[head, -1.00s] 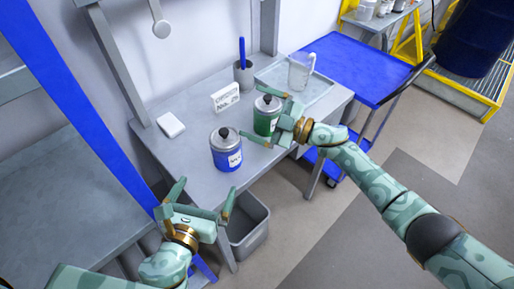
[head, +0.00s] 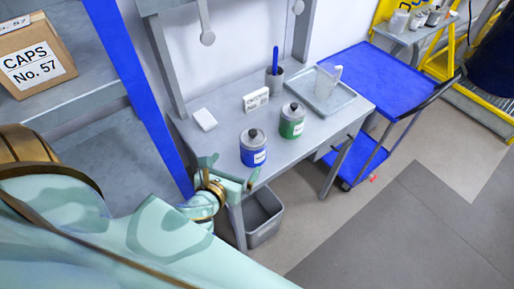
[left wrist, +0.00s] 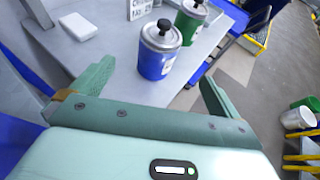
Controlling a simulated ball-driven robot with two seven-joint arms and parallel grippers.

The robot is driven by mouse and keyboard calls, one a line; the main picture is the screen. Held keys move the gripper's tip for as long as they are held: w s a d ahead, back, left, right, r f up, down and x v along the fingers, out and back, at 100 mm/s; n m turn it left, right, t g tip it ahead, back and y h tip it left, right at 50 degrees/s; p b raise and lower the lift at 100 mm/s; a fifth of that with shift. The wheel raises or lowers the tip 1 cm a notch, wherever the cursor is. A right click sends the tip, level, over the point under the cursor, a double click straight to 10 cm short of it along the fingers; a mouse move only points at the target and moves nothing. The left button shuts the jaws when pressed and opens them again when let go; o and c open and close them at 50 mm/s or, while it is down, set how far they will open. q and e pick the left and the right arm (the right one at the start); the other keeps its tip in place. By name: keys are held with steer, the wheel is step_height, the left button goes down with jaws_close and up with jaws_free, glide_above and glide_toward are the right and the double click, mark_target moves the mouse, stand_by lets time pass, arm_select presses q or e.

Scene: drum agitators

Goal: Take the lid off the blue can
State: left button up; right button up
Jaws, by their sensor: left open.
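The blue can (head: 254,157) stands upright on the grey table, with its grey lid (head: 252,136) and dark knob on top. In the left wrist view the blue can (left wrist: 153,66) stands beyond and between my fingers, and its lid (left wrist: 160,38) is seated on it. My left gripper (head: 231,170) is open and empty, at the table's front edge, on the near left side of the blue can and apart from it. Its two spread fingers (left wrist: 157,78) show in the left wrist view. My right gripper is out of view.
A green lidded can (head: 291,124) stands close right of the blue can. Behind are a sign (head: 256,100), a pen cup (head: 274,78) and a tray (head: 342,97) with a clear jug. A white block (head: 204,119) lies left. A grey bin (head: 263,220) is below the front edge.

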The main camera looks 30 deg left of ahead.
mark_target(248, 148)
arm_select(q)
steer(key=b+x, duration=0.1)
steer(key=x, duration=0.9)
steer(key=b+x, duration=0.1)
steer(key=x, duration=0.4)
steer(key=shift+w+f, duration=0.1)
steer(key=shift+f, duration=0.1)
steer(key=shift+c, duration=0.7)
steer(key=shift+r, duration=0.1)
steer(key=c, duration=1.2)
steer(key=shift+r, duration=0.1)
